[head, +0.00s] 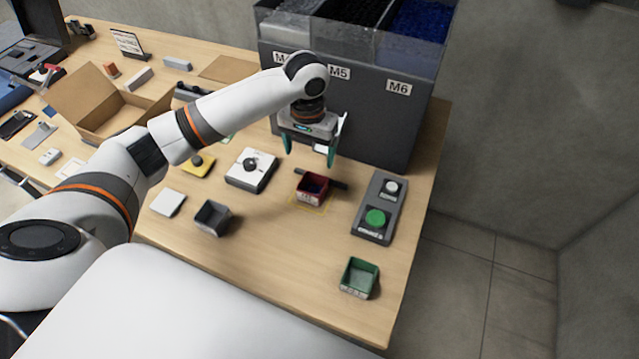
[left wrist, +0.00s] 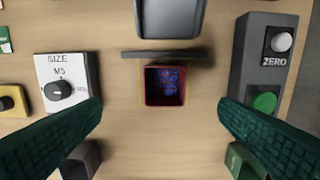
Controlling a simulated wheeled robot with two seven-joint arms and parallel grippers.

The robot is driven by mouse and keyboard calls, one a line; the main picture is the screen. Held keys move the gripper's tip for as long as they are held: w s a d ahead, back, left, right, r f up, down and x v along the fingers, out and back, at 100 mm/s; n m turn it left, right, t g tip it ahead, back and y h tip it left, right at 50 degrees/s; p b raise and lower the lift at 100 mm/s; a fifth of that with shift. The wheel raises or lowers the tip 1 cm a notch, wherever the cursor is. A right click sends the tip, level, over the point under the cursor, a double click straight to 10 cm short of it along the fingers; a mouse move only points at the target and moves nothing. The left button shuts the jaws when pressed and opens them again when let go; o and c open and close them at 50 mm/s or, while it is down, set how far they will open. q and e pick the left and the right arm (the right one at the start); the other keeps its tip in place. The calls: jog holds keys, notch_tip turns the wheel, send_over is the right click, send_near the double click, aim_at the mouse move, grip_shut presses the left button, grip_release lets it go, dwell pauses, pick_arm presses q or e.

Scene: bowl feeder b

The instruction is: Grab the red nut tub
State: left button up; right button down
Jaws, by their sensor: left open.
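The red nut tub (head: 313,188) stands upright on the table in front of the grey bowl feeder. In the left wrist view the red nut tub (left wrist: 146,87) lies centred, with small blue and reddish pieces inside. My left gripper (head: 310,152) is open above and behind the tub in the head view. In the left wrist view its two green fingers (left wrist: 160,122) are spread wide to either side of the tub, not touching it. My right gripper is not in view.
A size dial box (head: 251,170) stands left of the tub, and a button box (head: 379,207) right of it. A grey tub (head: 212,218) and a green tub (head: 359,278) stand nearer. The feeder (head: 375,125) rises behind.

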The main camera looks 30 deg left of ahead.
pick_arm(q)
send_near(313, 184)
jog(key=s, duration=0.3)
jog(key=shift+w+d+f+p, duration=0.1)
jog(key=shift+d+p, duration=0.2)
jog(key=shift+p, duration=0.2)
jog(key=shift+d+f, duration=0.15)
jog(key=shift+f, duration=0.45)
jog(key=f+p, duration=0.1)
jog(key=f, duration=0.3)
jog(key=shift+d+f, duration=0.2)
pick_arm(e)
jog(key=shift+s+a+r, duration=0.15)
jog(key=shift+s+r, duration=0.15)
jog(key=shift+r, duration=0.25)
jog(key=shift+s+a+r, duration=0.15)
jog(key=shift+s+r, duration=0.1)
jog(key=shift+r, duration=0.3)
pick_arm(q)
jog(key=shift+c, duration=0.2)
jog(key=c, duration=1)
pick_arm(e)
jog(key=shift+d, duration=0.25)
